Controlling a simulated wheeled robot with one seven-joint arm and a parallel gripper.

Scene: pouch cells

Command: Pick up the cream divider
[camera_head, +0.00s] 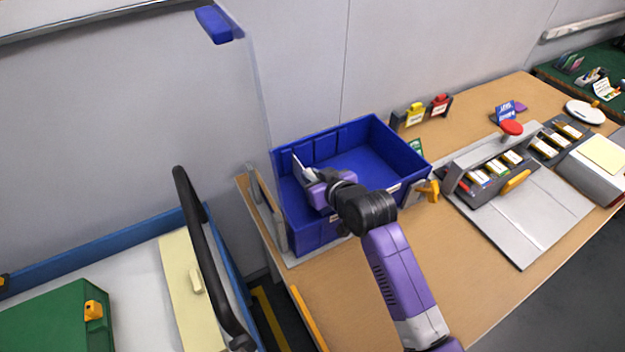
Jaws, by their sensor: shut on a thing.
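My gripper (313,186) is inside the blue bin (350,218), at its left side. It is shut on a thin, pale, upright panel, which I take to be the cream divider (298,167). The panel's upper part shows just left of my gripper, close to the bin's left wall. My gripper and wrist hide its lower part, so I cannot tell whether it touches the bin floor. The fingertips are too small to make out clearly.
The bin's right part is empty. A grey fixture with a red knob (511,128) and an orange handle (516,181) stands right on the wooden table (440,260). At left, a trolley holds a green box (60,322) and a cream panel with a handle (180,285), behind a black rail (200,240).

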